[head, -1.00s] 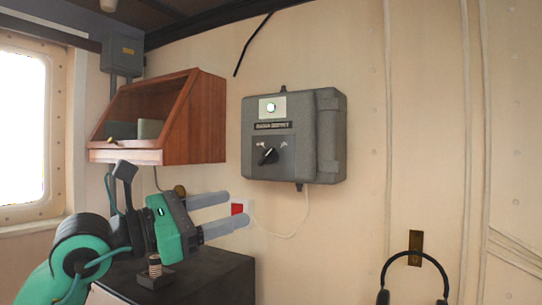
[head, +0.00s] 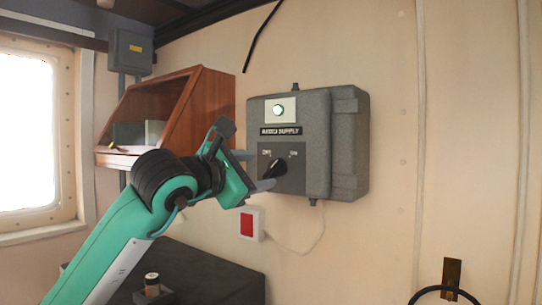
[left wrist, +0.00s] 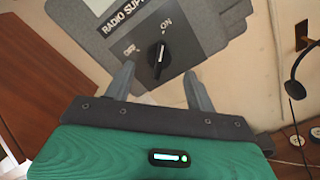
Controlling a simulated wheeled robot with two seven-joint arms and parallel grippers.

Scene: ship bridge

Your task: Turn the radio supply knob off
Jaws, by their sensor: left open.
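The radio supply box (head: 345,150) is a grey wall unit with a "RADIO SUPPLY" label and a small round light (head: 279,111). Its black knob (head: 275,168) sits between OFF on the left and ON on the right. In the left wrist view the knob (left wrist: 158,58) has a white line that points toward ON. My left gripper (head: 256,170) is open in front of the box's lower left. In the left wrist view its fingers (left wrist: 158,76) lie on either side of the knob's lower end; I cannot tell if they touch it. My right gripper is out of view.
A wooden cabinet (head: 180,130) hangs just left of the box, near my left arm. Below are a red-and-white wall switch (head: 248,223), a cable and a dark cabinet top (head: 200,270). Headphones (head: 445,290) hang at lower right. The wall right of the box is clear.

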